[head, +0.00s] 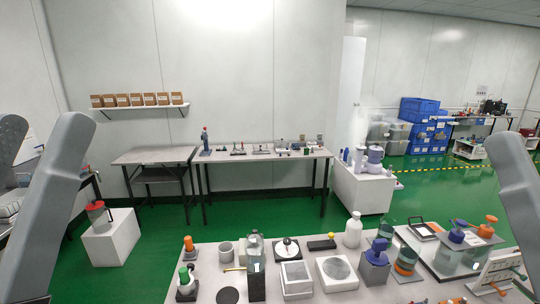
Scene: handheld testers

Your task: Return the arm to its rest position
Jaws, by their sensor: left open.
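My left gripper (44,128) is at the left edge, close to the camera. Its two grey parts stand apart with nothing between them, and it is open and empty. It is left of the tabletop and away from the objects. On my right side only one grey part shows, at the right edge beside the table's right end. What my right gripper's jaws are doing does not show.
A white block (110,238) stands on the green floor (150,255). Open floor lies beyond the near table.

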